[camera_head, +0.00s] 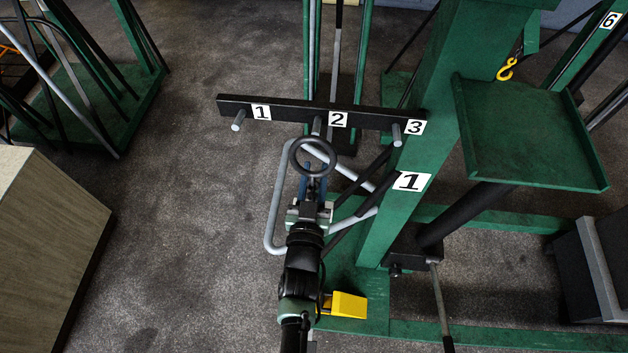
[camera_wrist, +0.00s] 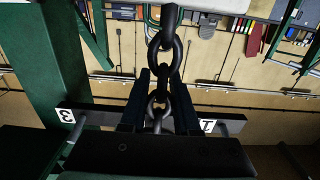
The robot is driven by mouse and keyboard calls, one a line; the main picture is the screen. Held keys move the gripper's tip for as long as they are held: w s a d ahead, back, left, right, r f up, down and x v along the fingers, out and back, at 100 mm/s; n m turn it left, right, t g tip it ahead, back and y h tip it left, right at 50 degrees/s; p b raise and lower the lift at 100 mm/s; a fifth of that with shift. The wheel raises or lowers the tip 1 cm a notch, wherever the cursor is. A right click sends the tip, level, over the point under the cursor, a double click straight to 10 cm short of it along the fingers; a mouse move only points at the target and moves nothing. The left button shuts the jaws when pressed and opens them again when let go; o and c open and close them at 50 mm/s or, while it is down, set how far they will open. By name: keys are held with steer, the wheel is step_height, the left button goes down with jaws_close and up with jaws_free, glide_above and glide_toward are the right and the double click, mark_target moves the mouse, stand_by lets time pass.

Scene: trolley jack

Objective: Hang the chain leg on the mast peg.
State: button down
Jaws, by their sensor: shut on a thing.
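My gripper (camera_head: 312,187) reaches up in front of the mast and is shut on the chain leg. In the wrist view, the chain (camera_wrist: 166,60) runs between my two fingers (camera_wrist: 158,98) as dark links, one link lying between them. In the head view, a dark round ring (camera_head: 312,175) stands just past my fingertips. The black crossbar (camera_head: 285,107) of the green mast (camera_head: 400,205) carries pegs 1 (camera_head: 238,122), 2 (camera_head: 317,126) and 3 (camera_head: 397,136). The ring is just below the tip of peg 2 in the picture; I cannot tell whether they touch.
A green tray (camera_head: 530,135) and a yellow hook (camera_head: 507,69) are right of the mast. A bent grey handle (camera_head: 271,215) is close left of my gripper. A yellow block (camera_head: 348,305) lies on the green base. A wooden box (camera_head: 45,240) stands left, with bare floor between.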

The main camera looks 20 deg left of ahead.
mark_target(313, 196)
steer(key=f+b+x, duration=0.1)
steer(key=b+x, duration=0.5)
steer(key=shift+w, duration=0.35)
stand_by(0.5)
steer(key=shift+a+f, duration=0.1)
stand_by(0.5)
steer(key=c, duration=0.6)
jaws_free()
steer(key=shift+o, duration=0.2)
steer(key=p+v, duration=0.2)
steer(key=v, duration=0.9)
steer(key=shift+s+f, duration=0.15)
steer(key=shift+f, duration=0.05)
steer(key=shift+v, duration=0.85)
